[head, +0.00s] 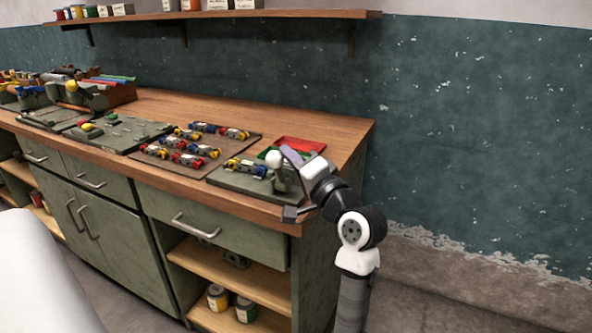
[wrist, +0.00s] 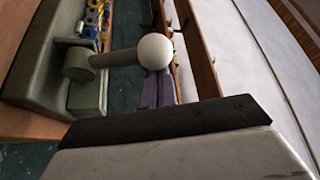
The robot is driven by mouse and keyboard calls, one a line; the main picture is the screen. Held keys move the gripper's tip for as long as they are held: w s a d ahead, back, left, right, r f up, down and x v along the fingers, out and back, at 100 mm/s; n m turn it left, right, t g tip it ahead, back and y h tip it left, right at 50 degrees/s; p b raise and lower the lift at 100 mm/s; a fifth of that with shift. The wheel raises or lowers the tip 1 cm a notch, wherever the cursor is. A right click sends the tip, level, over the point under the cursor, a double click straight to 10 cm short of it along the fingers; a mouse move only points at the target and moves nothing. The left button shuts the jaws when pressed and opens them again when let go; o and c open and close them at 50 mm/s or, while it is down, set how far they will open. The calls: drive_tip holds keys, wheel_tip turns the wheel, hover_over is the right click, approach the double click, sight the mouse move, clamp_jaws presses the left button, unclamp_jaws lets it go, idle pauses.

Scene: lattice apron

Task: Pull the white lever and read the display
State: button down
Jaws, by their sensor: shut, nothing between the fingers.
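The white lever (head: 273,159) has a round white knob on a grey stem and stands on a grey-green panel (head: 232,180) at the right end of the workbench. In the wrist view its knob (wrist: 155,51) is near the top centre, with the stem running left to a grey-green mount. My gripper (head: 290,155) is shut and empty, its purple-grey fingers close to the knob's right side. In the wrist view the fingers (wrist: 157,88) show just below the knob; I cannot tell whether they touch it. No readable display shows in either view.
The wooden bench top (head: 345,127) also holds a board (head: 180,165) with several coloured parts, left of the panel. A red tray (head: 300,147) lies behind the lever. A wall shelf (head: 225,14) runs above. The floor right of the bench is clear.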

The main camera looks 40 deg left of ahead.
sight(276, 166)
drive_tip(key=s+n+g+y+b, duration=0.1)
drive_tip(key=n+b, duration=0.1)
drive_tip(key=s+f+n+g+b, duration=0.1)
drive_tip(key=n+b, duration=0.1)
drive_tip(key=b, duration=0.1)
drive_tip(key=s+d+f+n+g+y+b, duration=0.1)
drive_tip(key=n+b, duration=0.1)
drive_tip(key=n, duration=0.1)
drive_tip(key=shift+s+y+b, duration=0.25)
drive_tip(key=shift+y+b, duration=0.05)
drive_tip(key=shift+s+f+b, duration=0.1)
drive_tip(key=shift+s+b, duration=0.2)
drive_tip(key=shift+b, duration=0.1)
